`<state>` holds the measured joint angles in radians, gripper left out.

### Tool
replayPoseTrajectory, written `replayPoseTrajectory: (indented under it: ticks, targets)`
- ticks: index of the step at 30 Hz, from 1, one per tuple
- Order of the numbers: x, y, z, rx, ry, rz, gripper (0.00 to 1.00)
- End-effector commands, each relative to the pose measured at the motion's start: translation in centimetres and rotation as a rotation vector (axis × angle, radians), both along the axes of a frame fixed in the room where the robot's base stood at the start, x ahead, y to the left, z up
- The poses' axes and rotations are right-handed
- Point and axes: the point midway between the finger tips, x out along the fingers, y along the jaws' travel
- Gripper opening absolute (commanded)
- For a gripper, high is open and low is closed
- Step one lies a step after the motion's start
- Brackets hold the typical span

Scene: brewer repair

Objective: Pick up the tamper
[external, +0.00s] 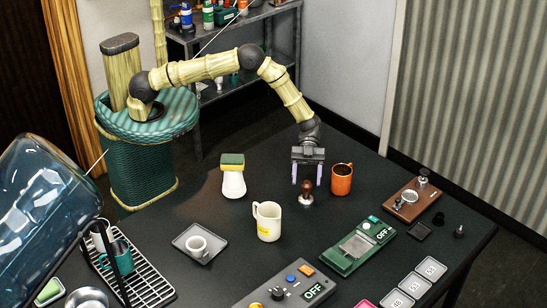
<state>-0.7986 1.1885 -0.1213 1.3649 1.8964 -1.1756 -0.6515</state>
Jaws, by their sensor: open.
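The tamper (306,198) stands upright on the dark table, with a dark brown knob on top and a pale metal base. My gripper (307,176) points down just above it, its two pale lilac fingers apart. The fingertips are near the height of the tamper's knob in the picture. I cannot tell whether the knob is between the fingers or slightly in front of them. The gripper holds nothing that I can see.
An orange mug (341,181) with dark contents stands close on the right of the tamper. A cream mug (268,222) is to the front left. A green scale (358,246) and a brown wooden board (413,198) lie to the right.

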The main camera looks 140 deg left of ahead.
Motion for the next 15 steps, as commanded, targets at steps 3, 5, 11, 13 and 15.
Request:
replayPoseTrajectory:
  ticks: [3,5,11,13,15]
  targets:
    - [1.3,-1.2,-0.3,-0.003,0.0,-0.002,0.61]
    - [1.8,-1.7,-0.6,-0.001,0.0,-0.002,0.61]
    - [2.4,-2.3,-1.2,0.001,-0.001,0.0,0.61]
    - [2.3,-2.3,-1.3,0.001,-0.001,0.0,0.61]
    - [2.3,-2.3,-1.3,0.001,-0.001,0.0,0.61]
